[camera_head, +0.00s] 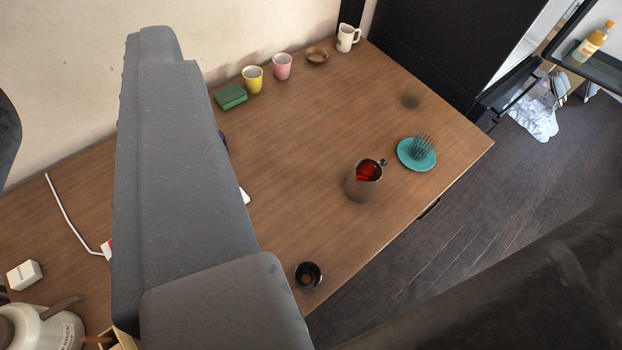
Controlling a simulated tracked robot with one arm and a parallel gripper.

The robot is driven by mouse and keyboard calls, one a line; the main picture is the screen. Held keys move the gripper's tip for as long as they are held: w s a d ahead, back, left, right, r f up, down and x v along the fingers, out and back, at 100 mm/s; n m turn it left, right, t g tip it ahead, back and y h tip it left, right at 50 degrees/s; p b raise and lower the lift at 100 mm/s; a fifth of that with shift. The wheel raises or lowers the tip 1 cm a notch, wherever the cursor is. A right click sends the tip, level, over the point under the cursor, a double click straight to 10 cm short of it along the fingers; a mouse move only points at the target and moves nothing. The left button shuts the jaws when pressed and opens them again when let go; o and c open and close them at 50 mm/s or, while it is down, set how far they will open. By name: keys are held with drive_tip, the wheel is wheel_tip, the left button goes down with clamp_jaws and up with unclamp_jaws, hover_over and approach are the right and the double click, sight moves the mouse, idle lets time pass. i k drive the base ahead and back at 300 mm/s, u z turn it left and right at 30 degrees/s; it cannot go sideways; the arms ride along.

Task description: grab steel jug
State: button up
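A jug (359,188) with a brownish-grey, metal-looking body stands upright on the wooden table, right of the middle of the view. Its open top shows something red inside, and a small dark handle or knob sticks out at its upper right. I take it to be the steel jug, though its material is hard to confirm. My gripper's fingers do not show in this view. A large grey part, likely my arm, covers the left-centre and hides part of the table.
A teal plate (405,160) with a spiky item stands right of the jug, a small brownish cup (412,96) behind it, and a black cup (308,275) nearer the front edge. Yellow (253,80) and pink (282,67) cups line the wall. The table's middle is clear.

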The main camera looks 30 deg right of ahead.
sight(359, 192)
drive_tip(key=u, duration=1.8)
drive_tip(key=k, duration=1.7)
drive_tip(key=z, duration=1.85)
drive_tip(key=i, duration=1)
